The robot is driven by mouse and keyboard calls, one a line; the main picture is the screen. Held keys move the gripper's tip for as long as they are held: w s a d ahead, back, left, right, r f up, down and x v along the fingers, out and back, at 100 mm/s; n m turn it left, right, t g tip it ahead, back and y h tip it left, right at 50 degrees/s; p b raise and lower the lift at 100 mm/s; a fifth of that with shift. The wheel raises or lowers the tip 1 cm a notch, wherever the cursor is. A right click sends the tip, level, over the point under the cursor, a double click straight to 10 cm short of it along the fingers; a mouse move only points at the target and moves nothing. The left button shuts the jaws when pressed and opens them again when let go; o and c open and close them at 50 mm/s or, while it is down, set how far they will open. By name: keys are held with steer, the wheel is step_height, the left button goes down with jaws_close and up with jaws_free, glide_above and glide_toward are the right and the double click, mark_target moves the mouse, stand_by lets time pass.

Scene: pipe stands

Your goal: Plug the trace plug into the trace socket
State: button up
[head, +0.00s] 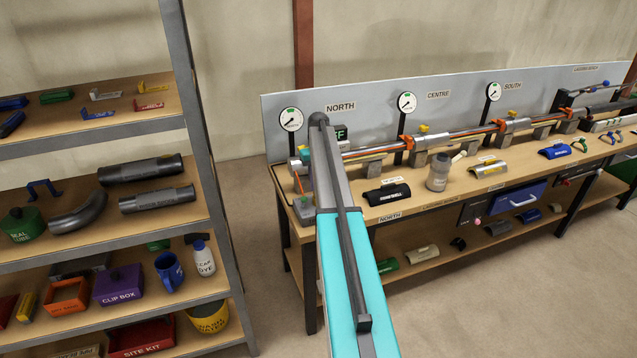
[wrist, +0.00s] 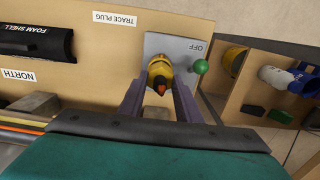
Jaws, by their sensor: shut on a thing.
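My gripper (wrist: 158,100) shows in the wrist view, its two grey-purple fingers shut on a yellow plug with a dark and orange end, the trace plug (wrist: 158,72). Behind the plug is a grey plate (wrist: 185,43) marked OFF with a green knob (wrist: 200,66); this looks like the trace socket's panel. The plug overlaps the plate's face, and I cannot tell whether it is seated or only in front of it. The socket opening is hidden. A TRACE PLUG label (wrist: 115,18) lies on the bench beside the plate. In the head view my arm hides the gripper.
The bench (head: 350,222) carries pipes (head: 450,137) on stands along its back. A black foam shell (head: 387,194) and a grey jar (head: 439,172) stand to the right. A loaded shelf rack (head: 203,130) stands left, with open floor between it and the bench.

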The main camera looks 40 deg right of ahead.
steer(key=shift+f, duration=0.35)
steer(key=o, duration=1.3)
steer(key=shift+c, duration=0.2)
steer(key=shift+r, duration=0.1)
steer(key=shift+r+p, duration=0.85)
steer(key=shift+r, duration=1.55)
step_height(320, 180, up, 14)
steer(key=p, duration=0.2)
